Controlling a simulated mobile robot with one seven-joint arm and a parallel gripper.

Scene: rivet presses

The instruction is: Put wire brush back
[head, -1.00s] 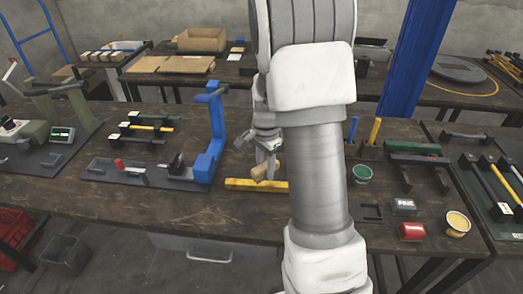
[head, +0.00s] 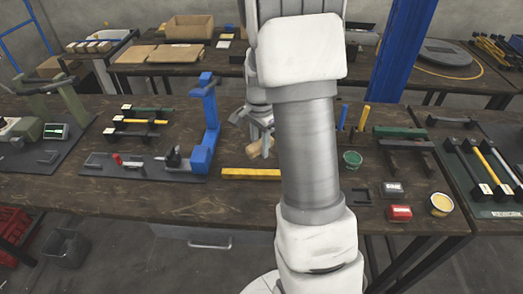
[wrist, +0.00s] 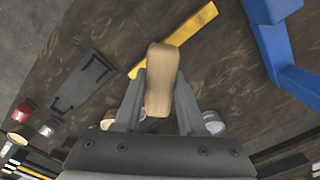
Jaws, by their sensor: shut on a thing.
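My gripper (head: 262,143) is at the middle of the table, partly hidden behind my own arm in the head view. It is shut on a light wooden piece, which looks like the handle of the wire brush (head: 255,148). In the wrist view the wooden handle (wrist: 161,80) stands between the two grey fingers (wrist: 158,108). No bristles show in either view. The handle appears above the table, behind a yellow bar (head: 250,174); the bar also shows in the wrist view (wrist: 175,38).
A blue press frame (head: 207,125) stands left of my gripper. Bare tabletop lies at the front left.

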